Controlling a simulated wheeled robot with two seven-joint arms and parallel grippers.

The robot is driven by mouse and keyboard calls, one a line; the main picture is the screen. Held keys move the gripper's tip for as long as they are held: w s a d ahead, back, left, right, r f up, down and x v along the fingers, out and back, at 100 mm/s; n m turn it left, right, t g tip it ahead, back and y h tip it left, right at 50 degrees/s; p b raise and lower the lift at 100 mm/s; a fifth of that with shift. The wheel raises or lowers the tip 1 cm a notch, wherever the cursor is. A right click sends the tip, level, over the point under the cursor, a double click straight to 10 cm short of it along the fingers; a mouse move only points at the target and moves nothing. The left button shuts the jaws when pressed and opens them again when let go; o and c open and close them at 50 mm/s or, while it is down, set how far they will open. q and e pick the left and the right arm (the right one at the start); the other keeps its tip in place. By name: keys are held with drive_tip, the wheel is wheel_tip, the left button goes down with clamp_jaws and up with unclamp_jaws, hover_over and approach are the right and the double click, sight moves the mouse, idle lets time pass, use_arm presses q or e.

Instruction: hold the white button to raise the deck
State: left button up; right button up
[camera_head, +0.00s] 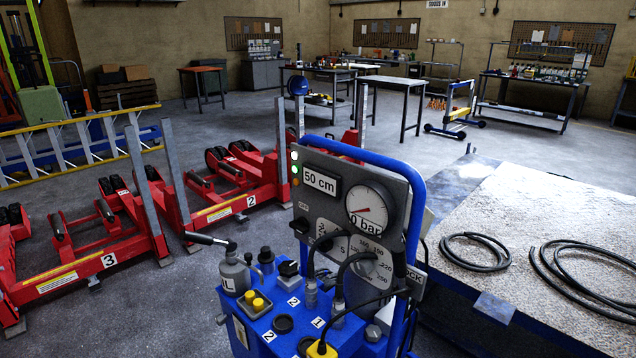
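A blue control unit (262,322) with a grey upright panel (335,160) stands in the front middle. Its display (320,181) reads 50 cm, and a round gauge (371,209) is marked 0 bar. I cannot tell for sure which is the white button. A low platform (560,210), perhaps the deck, has a pale top at right. Neither gripper shows.
Red wheeled lift units marked 3 (108,260) and 2 (251,201) stand at left, with grey posts. Black hoses (475,250) lie on the platform. A yellow ladder (80,148) is behind at left. Workbenches (530,92) line the back; the mid floor is open.

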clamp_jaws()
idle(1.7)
